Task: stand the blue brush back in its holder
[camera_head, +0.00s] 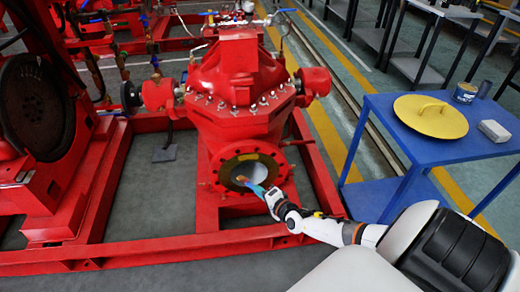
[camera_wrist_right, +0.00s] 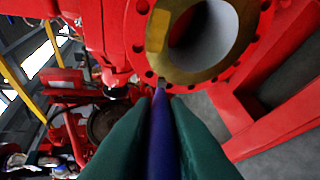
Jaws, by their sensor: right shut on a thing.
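My right gripper (camera_head: 270,196) is shut on the blue brush (camera_head: 255,188), in front of the pump's round flange opening. In the right wrist view the brush's blue handle (camera_wrist_right: 163,140) runs between the two dark green fingers (camera_wrist_right: 162,105) and points toward the flange. The brush's far end is small and hard to make out. A small round blue-grey can (camera_head: 465,93) stands on the blue table at the right; I cannot tell whether it is the holder. My left gripper is not in view.
The red pump (camera_head: 240,85) with its brass-coloured flange ring (camera_wrist_right: 153,62) stands on a red frame (camera_head: 160,255). The blue table (camera_head: 440,150) carries a yellow lid with a handle (camera_head: 430,117) and a pale block (camera_head: 494,131).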

